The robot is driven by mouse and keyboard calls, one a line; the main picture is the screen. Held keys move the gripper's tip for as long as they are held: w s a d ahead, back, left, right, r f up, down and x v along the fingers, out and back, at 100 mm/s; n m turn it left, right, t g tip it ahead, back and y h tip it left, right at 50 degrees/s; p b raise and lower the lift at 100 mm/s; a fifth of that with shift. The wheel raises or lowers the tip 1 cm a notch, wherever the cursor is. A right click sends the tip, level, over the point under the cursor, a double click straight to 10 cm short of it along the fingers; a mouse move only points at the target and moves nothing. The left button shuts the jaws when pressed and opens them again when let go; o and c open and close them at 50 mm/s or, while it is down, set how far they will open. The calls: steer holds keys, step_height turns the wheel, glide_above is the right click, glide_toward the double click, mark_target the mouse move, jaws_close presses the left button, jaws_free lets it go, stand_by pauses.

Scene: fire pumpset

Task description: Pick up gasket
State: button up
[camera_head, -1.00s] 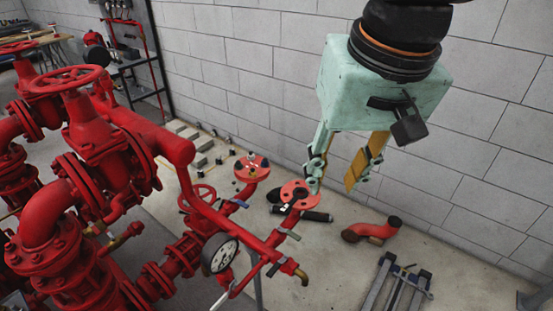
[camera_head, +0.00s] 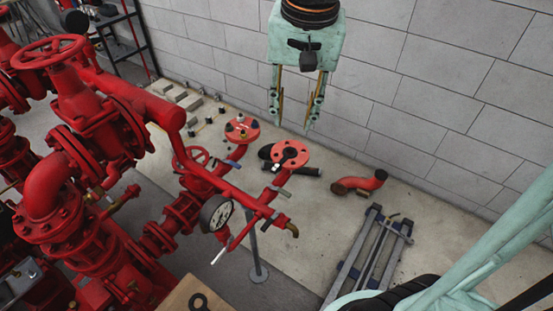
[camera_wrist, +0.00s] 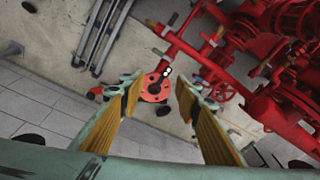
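My gripper (camera_head: 296,112) hangs fingers down in front of the block wall, open and empty, above and behind the two red pipe flanges. In the wrist view, my gripper (camera_wrist: 160,85) has its fingers spread wide, with a red flange (camera_wrist: 154,92) far below between them. I cannot make out a gasket in the wrist view.
Red pump pipework with valves and a gauge (camera_head: 215,213) fills the left. The right flange (camera_head: 290,154) stands near a loose red elbow (camera_head: 360,184) and a grey metal frame (camera_head: 370,255) on the floor. The brown board (camera_head: 172,302) is at the front.

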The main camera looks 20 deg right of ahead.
steer(key=w+f+m+g+p, duration=0.1)
steer(key=w+f+m+p, duration=0.4)
steer(key=w+f, duration=0.7)
steer(key=shift+w+d+f+g+p, duration=0.3)
steer(key=shift+f+g+p, duration=0.1)
steer(key=shift+f+p, duration=0.95)
steer(key=shift+f, duration=0.2)
glide_above(278, 164)
steer(key=shift+f, duration=4.15)
steer(key=shift+f, duration=0.1)
steer(key=shift+s+f, duration=0.1)
steer(key=shift+f, duration=2.4)
